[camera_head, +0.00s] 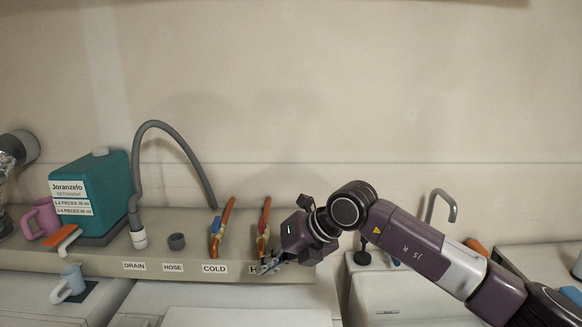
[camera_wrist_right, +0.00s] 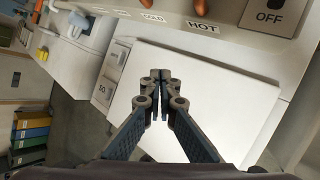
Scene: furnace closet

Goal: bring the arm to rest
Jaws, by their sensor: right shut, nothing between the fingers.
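My right arm (camera_head: 415,240) comes in from the right in the head view. Its gripper (camera_head: 268,266) points left and down at the front of the shelf, over the label beside COLD. In the right wrist view the right gripper (camera_wrist_right: 160,75) has its fingertips together with nothing between them. It is above a white flat surface (camera_wrist_right: 200,100), in front of the shelf edge with the HOT label (camera_wrist_right: 202,26). My left gripper is not in view.
A shelf (camera_head: 100,258) holds a teal detergent box (camera_head: 105,190), a pink mug (camera_head: 42,217), a grey hose (camera_head: 140,190) and two orange-handled valves (camera_head: 217,230). A light blue mug (camera_head: 70,282) stands lower left. A sink faucet (camera_head: 440,203) is behind my right arm. The wall above is clear.

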